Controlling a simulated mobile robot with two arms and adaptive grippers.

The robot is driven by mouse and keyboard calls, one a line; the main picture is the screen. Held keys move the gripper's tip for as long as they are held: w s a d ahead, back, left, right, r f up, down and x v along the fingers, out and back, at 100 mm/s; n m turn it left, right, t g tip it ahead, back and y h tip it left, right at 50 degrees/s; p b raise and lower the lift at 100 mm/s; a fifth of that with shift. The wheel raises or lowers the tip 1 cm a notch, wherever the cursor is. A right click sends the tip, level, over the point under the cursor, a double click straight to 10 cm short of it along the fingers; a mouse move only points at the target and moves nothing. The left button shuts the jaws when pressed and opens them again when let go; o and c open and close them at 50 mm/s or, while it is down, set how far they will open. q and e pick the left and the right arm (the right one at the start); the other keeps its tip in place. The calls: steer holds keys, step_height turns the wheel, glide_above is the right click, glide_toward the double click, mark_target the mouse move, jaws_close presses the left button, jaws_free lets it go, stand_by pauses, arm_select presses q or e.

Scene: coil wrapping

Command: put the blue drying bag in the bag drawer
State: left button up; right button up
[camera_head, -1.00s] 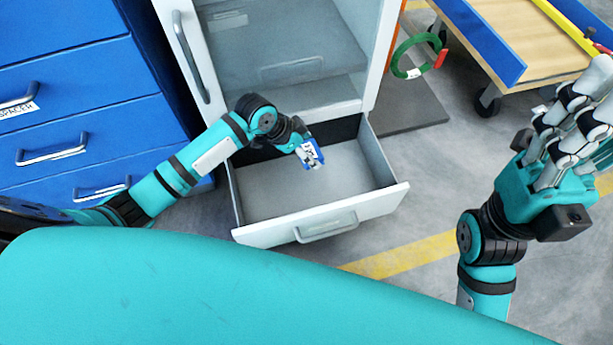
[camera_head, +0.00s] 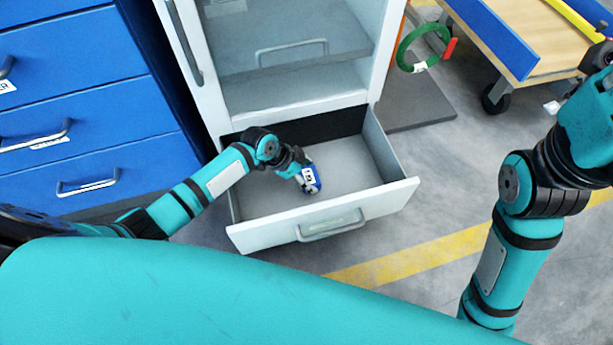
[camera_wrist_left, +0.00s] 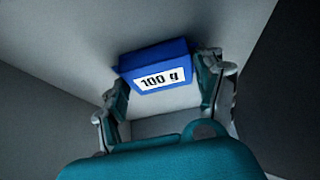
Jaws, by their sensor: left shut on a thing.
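The blue drying bag (camera_head: 312,180) is a small blue block with a white label. In the left wrist view the bag (camera_wrist_left: 155,62) shows the label "100 g". My left gripper (camera_head: 303,174) is shut on the bag, with one finger on each side of it in the left wrist view (camera_wrist_left: 163,85). The bag is inside the outline of the open drawer (camera_head: 340,222), over its pale floor; I cannot tell whether it touches the floor. My right arm is at the right of the head view, with its gripper mostly cut off by the edge.
The white cabinet (camera_head: 215,75) stands above the open drawer. A blue drawer chest (camera_head: 90,125) is at the left. A green coil (camera_head: 400,52) hangs at the cabinet's right. A wheeled cart (camera_head: 545,45) is at the back right. The floor right of the drawer is clear.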

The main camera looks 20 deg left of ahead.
arm_select(q)
steer(key=o, duration=1.2)
